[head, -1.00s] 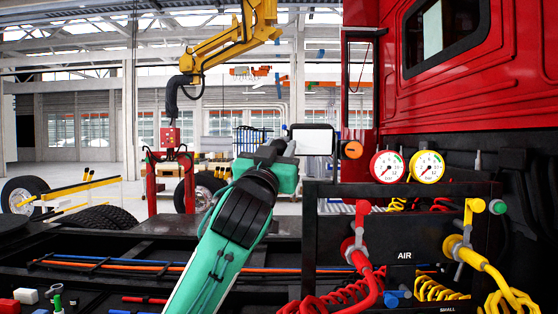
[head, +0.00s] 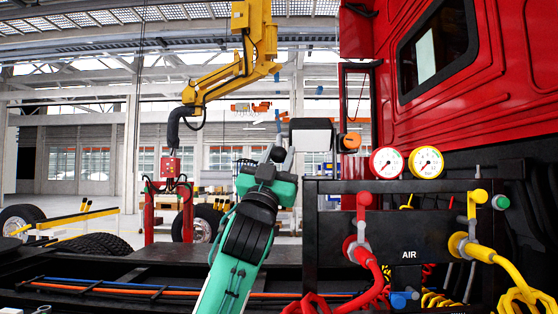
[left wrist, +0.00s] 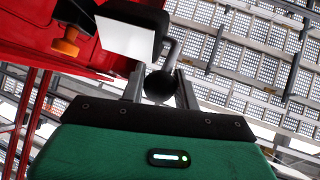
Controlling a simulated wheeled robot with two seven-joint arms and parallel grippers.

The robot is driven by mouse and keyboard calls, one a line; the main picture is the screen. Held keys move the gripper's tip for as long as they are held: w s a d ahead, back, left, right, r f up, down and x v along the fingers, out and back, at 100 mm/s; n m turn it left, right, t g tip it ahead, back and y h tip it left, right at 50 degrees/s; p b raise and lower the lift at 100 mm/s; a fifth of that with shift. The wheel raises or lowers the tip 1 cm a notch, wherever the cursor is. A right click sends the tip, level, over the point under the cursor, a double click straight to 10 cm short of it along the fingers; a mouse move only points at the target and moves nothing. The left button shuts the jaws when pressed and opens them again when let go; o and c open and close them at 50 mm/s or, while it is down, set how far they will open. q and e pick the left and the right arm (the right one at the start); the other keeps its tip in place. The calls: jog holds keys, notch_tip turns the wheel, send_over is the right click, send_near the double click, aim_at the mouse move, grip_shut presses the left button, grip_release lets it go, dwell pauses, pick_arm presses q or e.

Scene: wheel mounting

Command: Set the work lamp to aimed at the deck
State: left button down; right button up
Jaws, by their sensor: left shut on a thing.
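The work lamp (head: 311,135) is a dark box with a pale, flat lit face, above the air panel at the middle of the head view. Its pale face also shows in the left wrist view (left wrist: 127,38). My left gripper (head: 280,157) reaches up from below to the lamp's left side. In the left wrist view, its fingers (left wrist: 161,88) are shut on a dark round knob (left wrist: 160,86) at the end of the lamp's bent arm. The dark deck (head: 190,252) lies lower left. My right gripper is not in view.
An orange knob (head: 350,142) sits right of the lamp. Two round gauges (head: 405,162) stand on the black air panel (head: 410,220) with red and yellow hoses. The red cab (head: 440,110) rises at right. A yellow hoist arm (head: 230,80) stands behind.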

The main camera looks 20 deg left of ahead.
pick_arm(q)
jog(key=shift+w+f, duration=0.15)
jog(key=shift+f, duration=0.15)
jog(key=c, duration=1.1)
grip_release()
jog(key=shift+w, duration=0.1)
jog(key=shift+o, duration=0.2)
jog(key=b+v, duration=0.6)
jog(key=v, duration=0.7)
jog(key=shift+s+f, duration=0.3)
jog(key=shift+a, duration=0.1)
